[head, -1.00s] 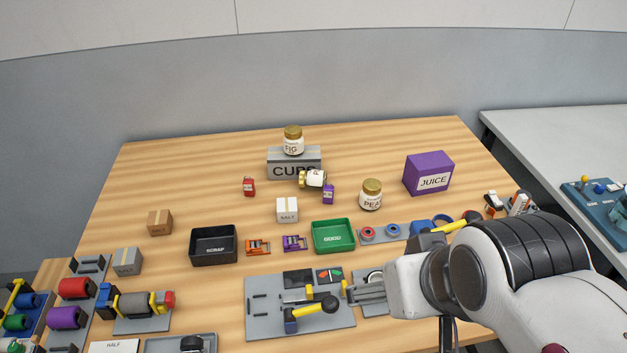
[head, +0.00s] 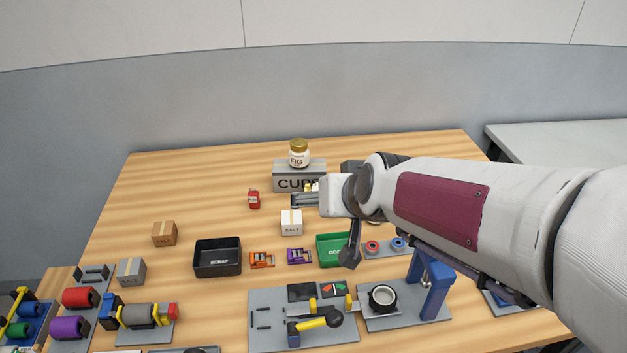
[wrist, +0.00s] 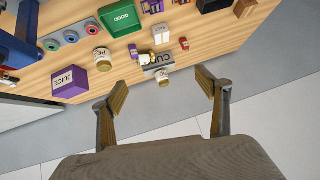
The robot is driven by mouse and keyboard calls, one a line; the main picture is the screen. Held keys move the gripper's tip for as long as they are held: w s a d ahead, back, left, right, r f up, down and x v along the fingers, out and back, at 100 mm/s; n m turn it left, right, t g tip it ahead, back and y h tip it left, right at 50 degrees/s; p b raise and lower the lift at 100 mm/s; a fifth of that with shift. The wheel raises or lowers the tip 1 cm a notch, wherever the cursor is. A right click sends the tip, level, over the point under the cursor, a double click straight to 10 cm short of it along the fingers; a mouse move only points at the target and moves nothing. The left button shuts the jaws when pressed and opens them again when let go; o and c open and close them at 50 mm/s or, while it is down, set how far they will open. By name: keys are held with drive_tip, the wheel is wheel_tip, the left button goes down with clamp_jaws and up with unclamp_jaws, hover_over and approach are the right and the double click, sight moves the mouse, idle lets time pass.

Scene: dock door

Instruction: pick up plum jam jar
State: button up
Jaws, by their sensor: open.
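No jar label reading plum is legible. A jar with a gold lid (head: 307,187) lies on its side in front of the CUPS box; my gripper hides most of it in the head view. It also shows in the wrist view (wrist: 146,57), too small to read. The fig jar (head: 299,153) stands upright on the grey CUPS box (head: 286,183). Another upright jar (wrist: 102,54), its label starting "PE", shows in the wrist view.
A small purple carton (wrist: 133,49) is close beside the lying jar. A white salt box (head: 291,222) and a red carton (head: 254,199) stand nearby. The purple JUICE box (wrist: 70,80), green tray (wrist: 121,18) and black SCRAP tray (head: 218,268) are around. The table's back left is clear.

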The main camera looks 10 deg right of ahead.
drive_tip(key=w+a+f+m+t+h, duration=0.1)
drive_tip(key=w+f, duration=0.3)
drive_tip(key=w, duration=0.4)
drive_tip(key=w+a+f+m+t+h, duration=0.1)
drive_tip(key=w+f, duration=0.2)
drive_tip(key=w, duration=0.4)
drive_tip(key=w+f+h, duration=0.1)
drive_tip(key=w+f, duration=0.1)
drive_tip(key=f, duration=0.1)
drive_tip(key=w+d+f+t+h, duration=0.1)
drive_tip(key=w+f, duration=0.1)
drive_tip(key=f, duration=0.1)
drive_tip(key=w+d+f+h, duration=0.1)
drive_tip(key=w+f, duration=0.1)
drive_tip(key=f, duration=0.2)
drive_tip(key=shift+w+f+m+t, duration=0.1)
drive_tip(key=shift+w+m+t, duration=0.15)
drive_tip(key=shift+m+t, duration=0.15)
drive_tip(key=shift+w+d+f+h, duration=0.15)
drive_tip(key=shift+d+f+h, duration=0.05)
drive_tip(key=shift+f+h, duration=0.25)
drive_tip(key=shift+w+f, duration=0.1)
drive_tip(key=shift+x, duration=1.2)
drive_tip(key=shift+w, duration=0.1)
